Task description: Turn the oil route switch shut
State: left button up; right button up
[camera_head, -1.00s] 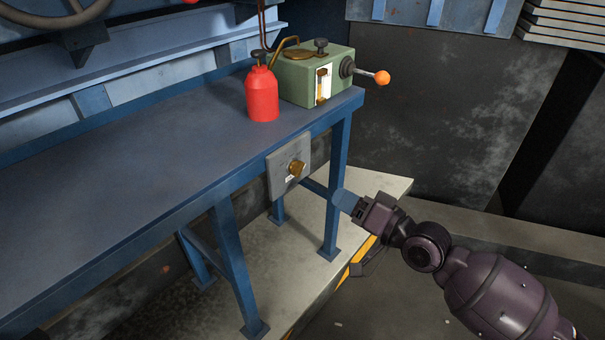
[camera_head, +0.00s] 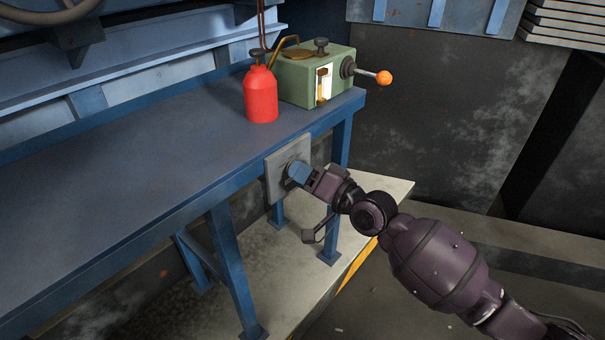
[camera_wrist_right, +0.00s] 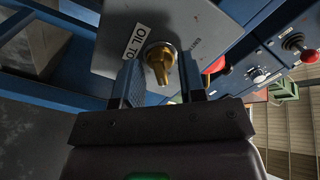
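The oil route switch is a brass knob (camera_wrist_right: 160,62) on a grey plate (camera_head: 274,182) fixed to the front of the blue workbench. In the right wrist view the plate (camera_wrist_right: 205,25) carries a white label (camera_wrist_right: 135,42) reading "OIL TO". My right gripper (camera_head: 297,172) is at the plate and hides the knob in the head view. In the wrist view its two fingers (camera_wrist_right: 160,75) are apart, one on each side of the knob, with gaps visible. I cannot tell whether the fingertips reach past the knob. My left gripper is not in view.
A red oil can (camera_head: 261,96) and a green box (camera_head: 313,78) with an orange-tipped lever (camera_head: 383,77) stand on the workbench (camera_head: 130,150). The bench's edge is just above the plate and its legs (camera_head: 232,265) stand below. Free room lies right of the bench.

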jog(key=shift+w+a, duration=0.15)
jog(key=shift+a, duration=0.05)
jog(key=c, duration=0.6)
jog(key=shift+o, duration=0.2)
jog(key=shift+n, duration=0.3)
jog(key=n+p, duration=0.1)
jog(key=n, duration=0.8)
dwell(0.4)
